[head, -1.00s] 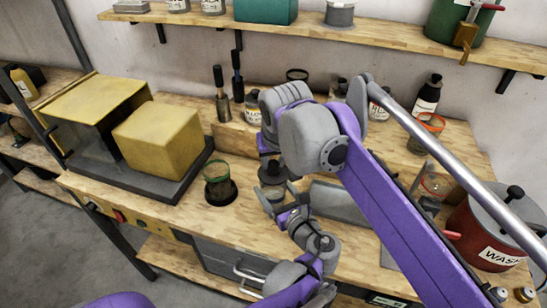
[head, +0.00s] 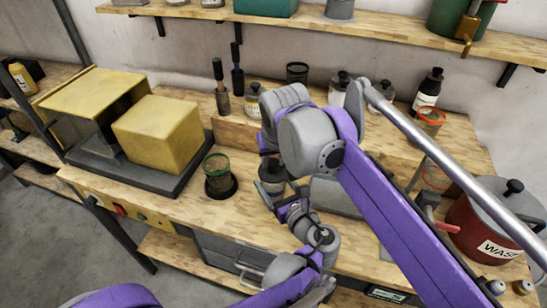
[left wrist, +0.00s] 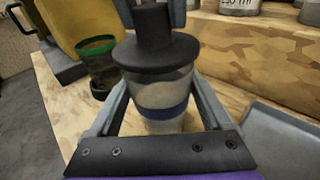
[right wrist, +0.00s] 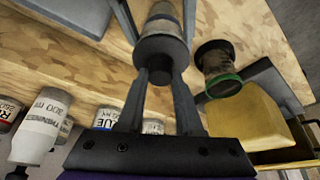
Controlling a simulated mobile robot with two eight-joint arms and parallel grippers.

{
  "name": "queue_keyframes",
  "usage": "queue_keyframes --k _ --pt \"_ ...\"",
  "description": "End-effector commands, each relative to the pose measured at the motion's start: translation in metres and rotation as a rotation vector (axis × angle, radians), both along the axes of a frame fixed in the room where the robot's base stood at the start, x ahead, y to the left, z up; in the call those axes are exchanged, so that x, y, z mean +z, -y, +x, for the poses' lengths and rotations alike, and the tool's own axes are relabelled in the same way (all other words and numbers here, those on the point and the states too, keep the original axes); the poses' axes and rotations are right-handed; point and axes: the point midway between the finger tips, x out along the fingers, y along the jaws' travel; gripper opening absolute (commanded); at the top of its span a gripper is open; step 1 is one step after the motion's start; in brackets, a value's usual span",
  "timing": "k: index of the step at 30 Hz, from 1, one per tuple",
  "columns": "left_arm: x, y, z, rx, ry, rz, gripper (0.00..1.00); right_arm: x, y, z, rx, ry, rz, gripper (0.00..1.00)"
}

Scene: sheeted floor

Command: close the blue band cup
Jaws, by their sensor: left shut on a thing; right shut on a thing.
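The blue band cup (left wrist: 162,105) is a pale, upright cup with a blue stripe, between the fingers of my left gripper (left wrist: 155,112). In the head view the cup (head: 271,186) is partly hidden by my left gripper (head: 283,203). A black lid (left wrist: 155,52) with a knob covers the cup's mouth; I cannot tell whether it is fully seated. My right gripper (right wrist: 161,76) is shut on the lid's knob from above. The lid (right wrist: 160,52) also shows in the right wrist view, with the cup (right wrist: 165,12) beyond it.
A green-rimmed dark cup (head: 218,175) stands in a round holder to the left. A yellow box (head: 158,138) sits on a dark base behind it. A raised shelf with bottles (head: 427,90) lies behind, and a red pot (head: 487,228) stands at the right.

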Motion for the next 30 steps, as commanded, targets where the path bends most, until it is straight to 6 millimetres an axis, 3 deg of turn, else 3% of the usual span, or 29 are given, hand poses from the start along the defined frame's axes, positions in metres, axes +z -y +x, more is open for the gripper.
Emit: queue_keyframes --k 27,28,30 --pt "0.000 0.000 0.000 0.000 0.001 0.000 0.00 -0.013 0.000 0.000 0.000 0.000 0.000 0.00" --pt "0.000 0.000 0.000 0.000 0.001 0.000 0.00 -0.012 0.000 0.000 0.000 0.000 0.000 0.38" --pt "0.000 0.000 0.000 0.000 0.001 0.000 0.00 -0.012 0.000 0.000 0.000 0.000 0.000 0.51"
